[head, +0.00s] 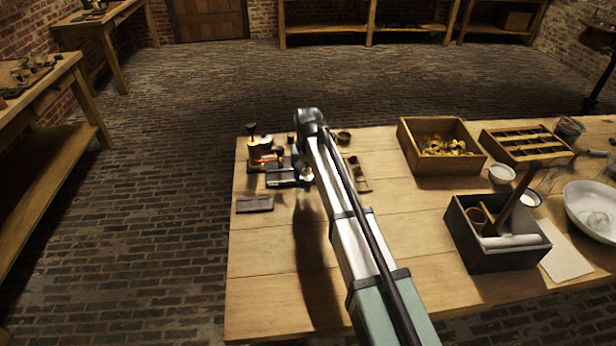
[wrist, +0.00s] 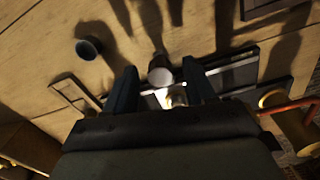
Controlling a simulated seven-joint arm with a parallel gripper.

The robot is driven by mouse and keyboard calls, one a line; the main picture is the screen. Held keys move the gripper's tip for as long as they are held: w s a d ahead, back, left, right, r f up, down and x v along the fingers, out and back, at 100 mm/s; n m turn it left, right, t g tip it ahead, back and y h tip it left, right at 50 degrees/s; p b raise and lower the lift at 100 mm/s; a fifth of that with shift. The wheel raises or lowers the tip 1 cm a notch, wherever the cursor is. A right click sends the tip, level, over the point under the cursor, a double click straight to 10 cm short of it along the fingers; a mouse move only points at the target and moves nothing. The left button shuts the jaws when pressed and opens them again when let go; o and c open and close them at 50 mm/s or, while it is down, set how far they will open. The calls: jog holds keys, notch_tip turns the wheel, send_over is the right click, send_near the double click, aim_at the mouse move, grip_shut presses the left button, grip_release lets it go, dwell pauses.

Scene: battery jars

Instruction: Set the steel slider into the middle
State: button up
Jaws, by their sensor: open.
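The steel slider (wrist: 160,72) shows a pale round knob in the wrist view, at one end of a dark base with a steel rail (wrist: 236,73). In the head view the slider (head: 306,173) is a small bright piece at the right end of the rail base (head: 280,177), partly hidden by my arm. My gripper (wrist: 158,82) is open, with one finger on each side of the slider. I cannot tell whether either finger touches it. The slider's lower part is partly hidden by the gripper body.
A brass device (head: 255,147) with a red part stands beside the rail base; it also shows in the wrist view (wrist: 293,127). The table's front left is clear.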

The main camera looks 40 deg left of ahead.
notch_tip(320, 180, up, 14)
jog(key=shift+f, duration=0.15)
dwell(0.4)
dwell(0.4)
